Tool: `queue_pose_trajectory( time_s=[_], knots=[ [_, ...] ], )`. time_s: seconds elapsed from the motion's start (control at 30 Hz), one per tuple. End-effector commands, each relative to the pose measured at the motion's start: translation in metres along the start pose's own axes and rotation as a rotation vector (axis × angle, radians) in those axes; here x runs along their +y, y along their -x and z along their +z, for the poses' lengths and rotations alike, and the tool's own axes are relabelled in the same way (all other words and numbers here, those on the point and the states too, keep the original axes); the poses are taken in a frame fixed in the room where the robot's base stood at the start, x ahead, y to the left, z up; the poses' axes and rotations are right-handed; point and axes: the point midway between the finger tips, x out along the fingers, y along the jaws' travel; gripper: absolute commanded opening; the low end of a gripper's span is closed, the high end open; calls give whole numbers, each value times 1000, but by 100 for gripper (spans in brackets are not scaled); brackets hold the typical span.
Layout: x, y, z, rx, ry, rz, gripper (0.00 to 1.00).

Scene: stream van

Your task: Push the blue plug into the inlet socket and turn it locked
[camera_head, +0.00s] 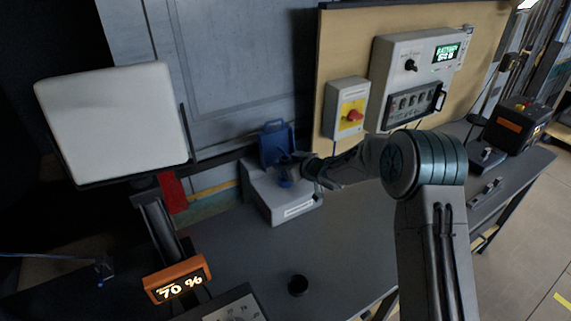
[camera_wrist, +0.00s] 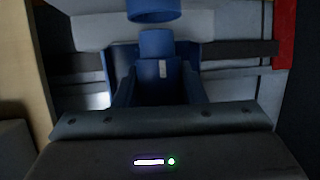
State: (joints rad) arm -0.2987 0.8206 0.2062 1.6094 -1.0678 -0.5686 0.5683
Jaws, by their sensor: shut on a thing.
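The light grey inlet box (camera_head: 262,192) stands on the dark bench against the wall, with an upright blue flap (camera_head: 275,145) at its back. My gripper (camera_head: 301,165) reaches in from the right, just above the box, and is shut on the blue plug (camera_head: 287,179). In the wrist view the plug (camera_wrist: 156,45), with a white mark, lies ahead of the dark fingers (camera_wrist: 160,92). A wider blue ring (camera_wrist: 153,10) shows beyond it, cut by the top edge; it looks like the socket's collar. A gap shows between plug and ring; how deep any engagement is, I cannot tell.
A white lamp panel (camera_head: 115,120) and an orange display (camera_head: 177,280) stand left.

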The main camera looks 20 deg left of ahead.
Motion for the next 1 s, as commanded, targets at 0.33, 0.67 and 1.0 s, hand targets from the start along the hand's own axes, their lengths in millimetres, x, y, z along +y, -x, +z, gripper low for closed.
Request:
queue_pose_trajectory(
  time_s=[0.33, 0.67, 1.0],
  knots=[
    [0, -3, 6, 1, 0, 0, 12],
    [0, -6, 13, 1, 0, 0, 12],
    [0, -8, 20, 1, -1, 1, 12]
  ],
)
